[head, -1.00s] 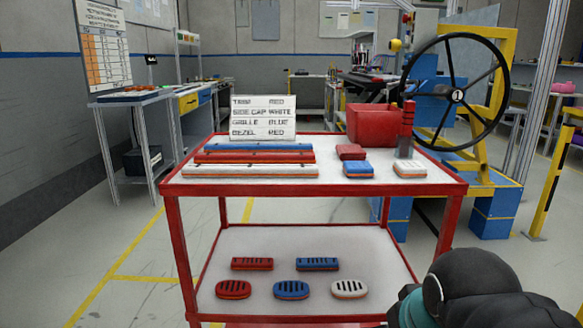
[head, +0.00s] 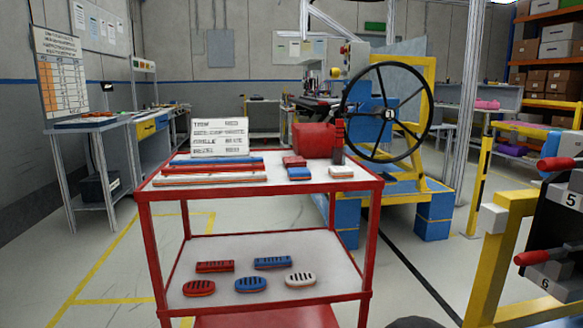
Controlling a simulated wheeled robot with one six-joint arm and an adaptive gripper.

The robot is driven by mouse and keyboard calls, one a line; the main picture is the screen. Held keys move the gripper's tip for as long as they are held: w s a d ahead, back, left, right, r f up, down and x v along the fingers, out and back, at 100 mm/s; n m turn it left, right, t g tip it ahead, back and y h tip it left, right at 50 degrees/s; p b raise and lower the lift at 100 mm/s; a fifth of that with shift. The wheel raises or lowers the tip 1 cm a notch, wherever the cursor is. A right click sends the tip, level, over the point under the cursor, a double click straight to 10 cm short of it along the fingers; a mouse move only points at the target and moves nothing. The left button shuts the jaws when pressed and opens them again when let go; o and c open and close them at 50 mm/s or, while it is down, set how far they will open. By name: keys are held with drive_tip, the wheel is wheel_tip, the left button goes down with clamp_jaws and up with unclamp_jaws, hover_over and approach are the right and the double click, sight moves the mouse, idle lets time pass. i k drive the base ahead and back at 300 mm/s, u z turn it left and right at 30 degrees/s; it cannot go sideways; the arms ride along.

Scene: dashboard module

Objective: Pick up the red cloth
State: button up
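I cannot make out a red cloth in the head view. A red trolley (head: 260,187) stands ahead with red, blue and white parts on its two shelves. A red block-like thing (head: 313,140) sits at the back right of its top; it looks like a bin or box rather than a cloth. My gripper is not in view; only a dark rounded part, likely of my arm, shows at the bottom edge.
A black handwheel (head: 388,114) on a yellow and blue stand is behind the trolley. A yellow frame with a dark numbered panel (head: 560,225) is close at right. A workbench (head: 90,124) stands at left. Floor is clear left of the trolley.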

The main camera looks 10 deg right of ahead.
sight(289, 162)
drive_tip(key=u, duration=1.65)
drive_tip(key=i, duration=1)
drive_tip(key=z, duration=1.5)
